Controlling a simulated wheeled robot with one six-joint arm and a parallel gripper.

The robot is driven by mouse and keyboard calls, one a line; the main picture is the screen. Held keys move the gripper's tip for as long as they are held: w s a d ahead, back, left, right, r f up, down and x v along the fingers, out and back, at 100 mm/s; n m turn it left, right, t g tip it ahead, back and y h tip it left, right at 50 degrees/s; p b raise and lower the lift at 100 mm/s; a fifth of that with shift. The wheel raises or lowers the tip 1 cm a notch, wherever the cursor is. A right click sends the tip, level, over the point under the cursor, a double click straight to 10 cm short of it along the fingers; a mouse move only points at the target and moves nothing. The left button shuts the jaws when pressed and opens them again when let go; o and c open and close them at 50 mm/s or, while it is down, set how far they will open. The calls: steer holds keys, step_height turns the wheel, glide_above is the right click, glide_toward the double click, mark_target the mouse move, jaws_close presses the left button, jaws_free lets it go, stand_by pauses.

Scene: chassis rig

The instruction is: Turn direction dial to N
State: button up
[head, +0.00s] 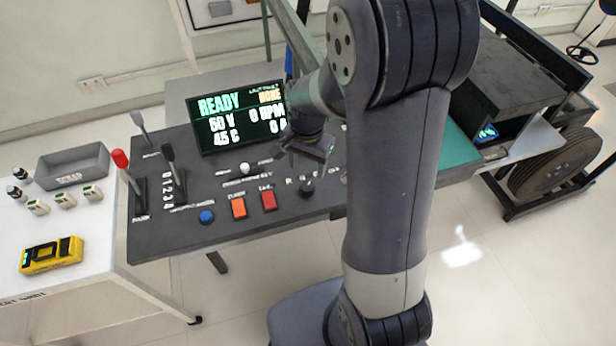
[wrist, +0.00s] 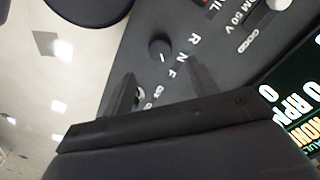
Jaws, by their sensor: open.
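The direction dial (head: 306,187) is a small black round knob on the dark sloped console, right of the red button. In the wrist view the dial (wrist: 160,48) has a short white mark on its lower part, with the letters R, N and F beside it. The mark is too small to tell which letter it points at. My gripper (head: 308,152) is above the console, behind the dial as the head view shows it. In the wrist view my gripper (wrist: 160,72) has its two fingers apart, with nothing between them, and the dial lies just beyond the fingertips.
A lit screen (head: 240,118) reading READY stands behind the controls. Orange (head: 238,208) and red (head: 268,200) buttons and a blue button (head: 206,216) lie left of the dial. A red-topped lever (head: 121,160) and a black lever (head: 169,155) rise at the console's left.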

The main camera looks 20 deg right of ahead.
mark_target(307, 186)
step_height(307, 186, down, 8)
stand_by(0.4)
steer(key=shift+c, duration=0.2)
steer(key=c, duration=0.9)
steer(key=shift+c, duration=0.2)
steer(key=shift+n, duration=0.3)
steer(key=n+b, duration=0.1)
steer(key=n, duration=0.2)
steer(key=shift+b, duration=0.3)
steer(key=shift+n+b, duration=0.8)
steer(key=shift+n, duration=1.8)
steer(key=shift+r, duration=0.1)
